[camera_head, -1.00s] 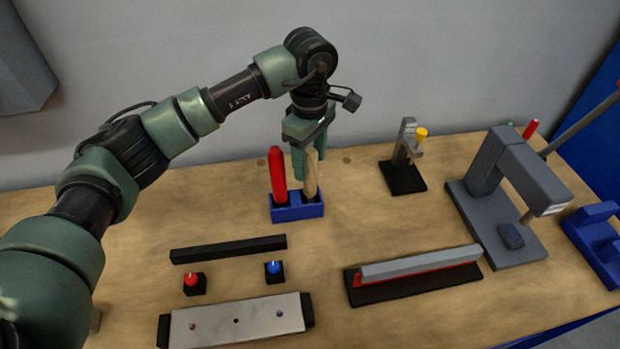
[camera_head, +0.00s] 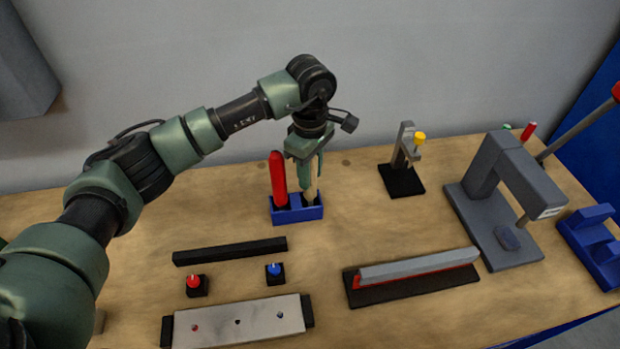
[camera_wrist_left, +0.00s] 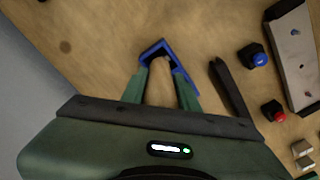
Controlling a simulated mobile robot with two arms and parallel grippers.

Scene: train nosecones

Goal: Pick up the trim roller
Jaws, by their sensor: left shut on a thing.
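The trim roller, as I take it, is the tool with the pale wooden handle (camera_head: 311,194). It stands upright in the right slot of a small blue holder (camera_head: 285,216) near the back of the table. My left gripper (camera_head: 310,178) comes down from above and is shut on the handle, hiding its upper part. In the left wrist view the handle (camera_wrist_left: 160,82) lies between the two green fingers, and the holder (camera_wrist_left: 185,80) is just beyond them. My right gripper is not in view.
A red-handled tool (camera_head: 278,178) stands in the holder's left slot, close beside my gripper. A black bar (camera_head: 230,251) lies in front. A small clamp stand (camera_head: 402,180) and a grey press (camera_head: 500,200) stand to the right. The table between holder and clamp stand is clear.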

